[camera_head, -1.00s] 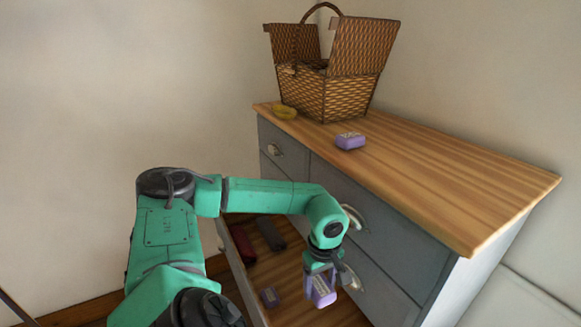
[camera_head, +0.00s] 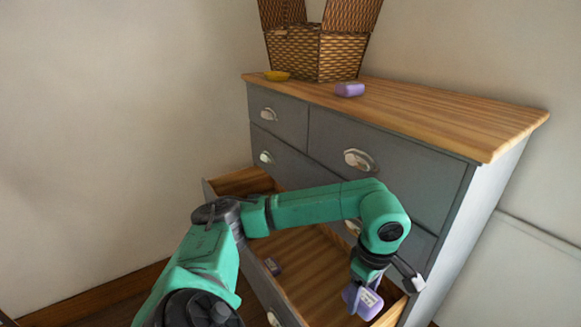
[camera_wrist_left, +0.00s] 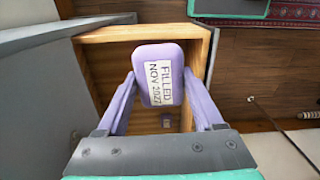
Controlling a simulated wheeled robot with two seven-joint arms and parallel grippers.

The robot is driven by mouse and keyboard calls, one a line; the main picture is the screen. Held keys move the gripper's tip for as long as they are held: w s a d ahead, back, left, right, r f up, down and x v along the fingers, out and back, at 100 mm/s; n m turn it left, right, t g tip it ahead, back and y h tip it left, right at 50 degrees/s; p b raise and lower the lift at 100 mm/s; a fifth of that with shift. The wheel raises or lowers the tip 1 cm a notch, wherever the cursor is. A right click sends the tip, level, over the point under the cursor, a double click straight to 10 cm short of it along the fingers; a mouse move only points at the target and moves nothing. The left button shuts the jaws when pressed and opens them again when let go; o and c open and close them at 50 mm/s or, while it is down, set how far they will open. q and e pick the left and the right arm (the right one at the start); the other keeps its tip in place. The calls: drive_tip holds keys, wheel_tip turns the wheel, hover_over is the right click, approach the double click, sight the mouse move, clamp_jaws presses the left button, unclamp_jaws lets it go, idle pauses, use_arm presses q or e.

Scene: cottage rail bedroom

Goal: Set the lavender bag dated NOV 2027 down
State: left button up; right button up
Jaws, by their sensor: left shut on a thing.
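The lavender bag (camera_wrist_left: 160,85), with a white label reading FILLED NOV 2027, is held between the two fingers of my left gripper (camera_wrist_left: 160,98) in the left wrist view. In the head view the same bag (camera_head: 362,301) hangs from my left gripper (camera_head: 365,286) at the right end of the open drawer (camera_head: 300,262). The wrist view shows the drawer floor below it (camera_wrist_left: 103,62) and the drawer's wooden wall (camera_wrist_left: 197,60) close by. Whether the bag touches the drawer floor I cannot tell. My right gripper is out of view.
A small purple labelled item (camera_head: 272,266) lies in the drawer, left of the held bag. Another lavender bag (camera_head: 350,89), a yellow item (camera_head: 277,76) and a wicker basket (camera_head: 318,52) stand on the dresser top (camera_head: 430,105). The drawer's middle floor is bare.

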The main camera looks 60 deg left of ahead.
use_arm(q)
drive_tip(key=s+a+f+n+b, duration=0.1)
drive_tip(key=a+f+n+b, duration=0.2)
drive_tip(key=f+n+b, duration=0.35)
drive_tip(key=s+a+f+n+b, duration=0.1)
drive_tip(key=a+f+n+b, duration=0.2)
drive_tip(key=n+b, duration=0.6)
use_arm(e)
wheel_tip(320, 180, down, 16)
drive_tip(key=p, duration=0.2)
use_arm(q)
drive_tip(key=shift+n, duration=0.95)
wheel_tip(320, 180, down, 18)
drive_tip(key=shift+d+b, duration=0.1)
drive_tip(key=shift+b, duration=0.95)
drive_tip(key=shift+w+f, duration=0.1)
drive_tip(key=shift+f, duration=0.2)
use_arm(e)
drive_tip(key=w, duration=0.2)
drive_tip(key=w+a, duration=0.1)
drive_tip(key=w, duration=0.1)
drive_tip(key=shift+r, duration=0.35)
use_arm(q)
drive_tip(key=shift+f, duration=0.15)
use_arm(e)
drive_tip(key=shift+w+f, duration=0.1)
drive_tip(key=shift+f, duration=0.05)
